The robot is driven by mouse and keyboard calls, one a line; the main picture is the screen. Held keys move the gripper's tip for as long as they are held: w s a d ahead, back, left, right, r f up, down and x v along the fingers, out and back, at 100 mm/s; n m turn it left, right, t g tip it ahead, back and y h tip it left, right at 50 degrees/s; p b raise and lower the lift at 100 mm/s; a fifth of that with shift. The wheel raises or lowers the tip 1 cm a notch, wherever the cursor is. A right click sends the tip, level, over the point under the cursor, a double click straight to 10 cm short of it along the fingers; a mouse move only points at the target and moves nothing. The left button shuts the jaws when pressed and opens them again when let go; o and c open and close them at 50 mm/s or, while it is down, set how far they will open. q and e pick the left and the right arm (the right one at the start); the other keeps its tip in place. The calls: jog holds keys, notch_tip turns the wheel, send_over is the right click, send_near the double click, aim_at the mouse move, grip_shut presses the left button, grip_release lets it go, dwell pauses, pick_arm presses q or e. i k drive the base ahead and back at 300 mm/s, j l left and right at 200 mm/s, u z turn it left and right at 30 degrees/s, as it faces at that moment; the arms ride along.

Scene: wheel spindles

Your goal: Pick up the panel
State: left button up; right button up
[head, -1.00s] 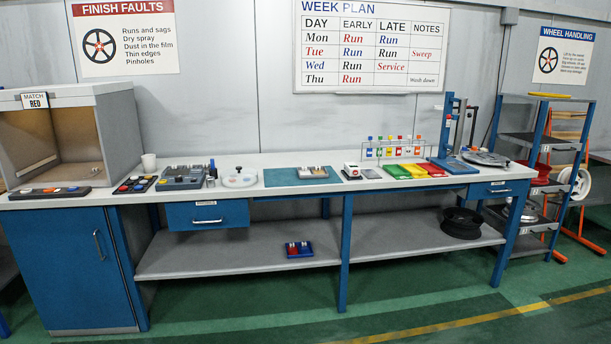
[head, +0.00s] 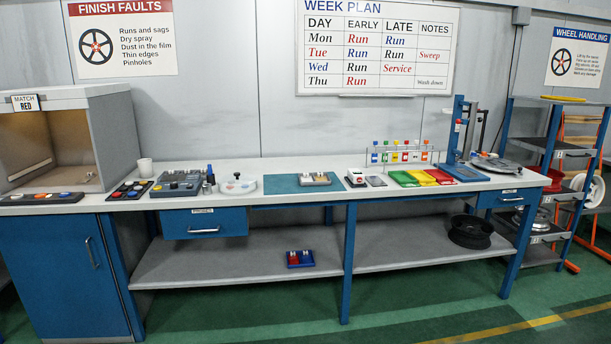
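Neither of my grippers is in view. Several flat things on the long bench (head: 270,164) could be the panel; I cannot tell which one is meant. Green (head: 403,179), yellow (head: 422,177) and red (head: 440,177) flat pieces lie side by side at the right. A dark strip with coloured discs (head: 42,198) lies at the far left in front of the booth. A smaller dark plate with coloured discs (head: 130,190) lies beside it, next to a grey box with a dark top (head: 180,184). Nothing is holding any of them.
An open grey booth (head: 112,130) stands at the bench's left end above a blue cabinet (head: 60,270). A teal mat (head: 282,184), a rack of coloured vials (head: 405,155) and a blue stand (head: 460,140) are on the bench. Green floor in front is clear.

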aim_at(306, 177)
jog(key=i+l, duration=0.2)
jog(key=i, duration=0.35)
jog(key=i+l+u, duration=0.1)
jog(key=i, duration=0.45)
jog(key=i+l+u, duration=0.1)
jog(key=i+l, duration=0.6)
jog(key=i, duration=0.35)
